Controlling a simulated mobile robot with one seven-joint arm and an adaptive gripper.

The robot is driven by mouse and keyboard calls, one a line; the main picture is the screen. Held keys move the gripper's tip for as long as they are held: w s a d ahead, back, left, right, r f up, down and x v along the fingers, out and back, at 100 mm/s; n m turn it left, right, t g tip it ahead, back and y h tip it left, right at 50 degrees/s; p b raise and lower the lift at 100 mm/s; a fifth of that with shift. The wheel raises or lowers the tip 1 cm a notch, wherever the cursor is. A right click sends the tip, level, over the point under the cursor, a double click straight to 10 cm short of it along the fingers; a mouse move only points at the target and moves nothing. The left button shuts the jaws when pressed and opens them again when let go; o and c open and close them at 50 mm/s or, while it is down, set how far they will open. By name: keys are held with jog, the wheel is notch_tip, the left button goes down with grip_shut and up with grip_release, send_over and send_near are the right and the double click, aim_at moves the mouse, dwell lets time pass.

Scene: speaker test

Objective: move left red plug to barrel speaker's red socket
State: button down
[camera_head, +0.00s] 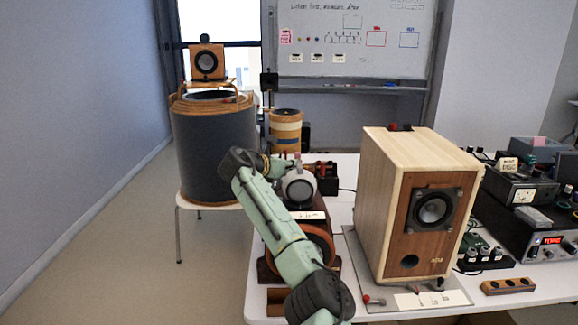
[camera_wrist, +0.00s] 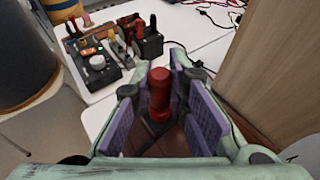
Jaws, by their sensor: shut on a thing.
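My gripper (camera_wrist: 157,92) is shut on an upright red plug (camera_wrist: 158,95), which stands between its purple pads in the wrist view. The plug's lower end is over a brown surface, and I cannot tell whether it touches it. In the head view my arm hides most of the gripper and the plug. A small banded barrel (camera_head: 286,126) stands at the far end of the table, beyond my arm; it also shows in the wrist view (camera_wrist: 60,8). A larger dark barrel (camera_head: 213,150) stands on a stool at left.
A wooden box speaker (camera_head: 432,210) stands close right of my arm, with red and black parts on top. A black device with a knob (camera_wrist: 97,64) lies beyond my gripper. Electronics (camera_head: 535,215) crowd the right side. White table (camera_wrist: 215,50) shows bare beyond the gripper.

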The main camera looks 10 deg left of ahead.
jog(key=shift+f, duration=0.5)
jog(key=c, duration=1.5)
grip_release()
jog(key=shift+r, duration=3.8)
jog(key=shift+a, duration=0.1)
